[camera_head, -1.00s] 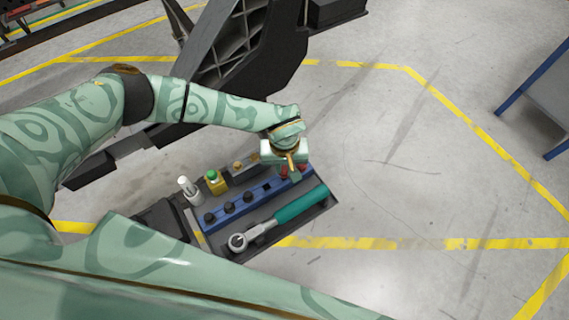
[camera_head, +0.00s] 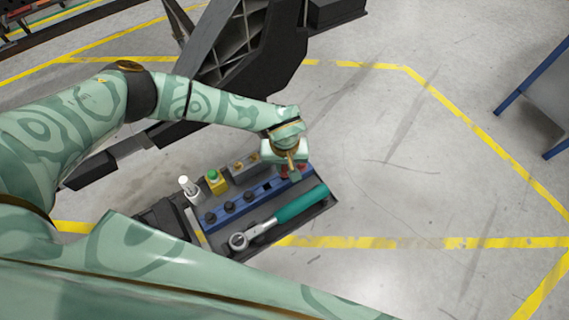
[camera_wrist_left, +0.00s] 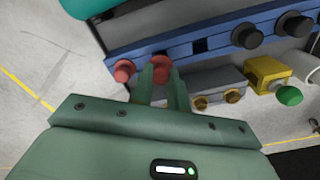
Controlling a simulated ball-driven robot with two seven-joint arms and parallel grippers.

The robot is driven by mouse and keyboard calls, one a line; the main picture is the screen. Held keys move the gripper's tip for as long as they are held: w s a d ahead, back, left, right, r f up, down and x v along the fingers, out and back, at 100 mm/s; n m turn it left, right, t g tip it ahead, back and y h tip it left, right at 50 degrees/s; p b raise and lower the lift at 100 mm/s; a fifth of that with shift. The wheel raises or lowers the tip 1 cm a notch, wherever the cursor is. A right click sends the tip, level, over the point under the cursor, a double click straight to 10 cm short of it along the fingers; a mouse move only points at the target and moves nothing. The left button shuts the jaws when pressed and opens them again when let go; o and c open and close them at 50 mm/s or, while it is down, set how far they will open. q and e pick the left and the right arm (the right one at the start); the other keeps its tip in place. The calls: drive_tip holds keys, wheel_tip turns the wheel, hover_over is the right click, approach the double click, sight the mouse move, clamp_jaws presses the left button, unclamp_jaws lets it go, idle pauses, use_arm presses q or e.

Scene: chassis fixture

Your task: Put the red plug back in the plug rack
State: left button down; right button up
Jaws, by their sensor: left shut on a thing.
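The plug rack (camera_head: 239,213) is a long blue bar in a dark tray, also seen in the wrist view (camera_wrist_left: 225,30). Several black plugs (camera_wrist_left: 247,36) sit in it, beside an empty square hole (camera_wrist_left: 200,45). My left gripper (camera_wrist_left: 160,76) is shut on a red plug (camera_wrist_left: 160,65) at the rack's edge, past the empty hole. Another red plug (camera_wrist_left: 123,70) is close beside it, at the rack's end. The held plug's lower end is hidden, so I cannot tell whether it is seated. The left gripper also shows in the head view (camera_head: 294,174). My right gripper is out of view.
A teal-handled ratchet (camera_head: 298,205) lies in front of the rack. Behind the rack are a white cylinder (camera_head: 190,190), a yellow box with a green button (camera_head: 217,184) and a grey block with brass fittings (camera_head: 245,168). A black chassis frame (camera_head: 250,65) stands behind.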

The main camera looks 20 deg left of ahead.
use_arm(q)
drive_tip(key=shift+f, duration=0.2)
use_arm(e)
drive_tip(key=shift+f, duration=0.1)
use_arm(q)
drive_tip(key=shift+f+b, duration=0.4)
drive_tip(key=shift+f, duration=0.15)
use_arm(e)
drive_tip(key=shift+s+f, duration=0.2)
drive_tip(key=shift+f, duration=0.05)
use_arm(q)
drive_tip(key=shift+f, duration=0.45)
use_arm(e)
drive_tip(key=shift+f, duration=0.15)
use_arm(q)
drive_tip(key=c, duration=1.3)
unclamp_jaws()
wheel_tip(320, 180, up, 7)
drive_tip(key=p, duration=0.4)
drive_tip(key=shift+r+p, duration=0.1)
drive_tip(key=shift+p, duration=0.3)
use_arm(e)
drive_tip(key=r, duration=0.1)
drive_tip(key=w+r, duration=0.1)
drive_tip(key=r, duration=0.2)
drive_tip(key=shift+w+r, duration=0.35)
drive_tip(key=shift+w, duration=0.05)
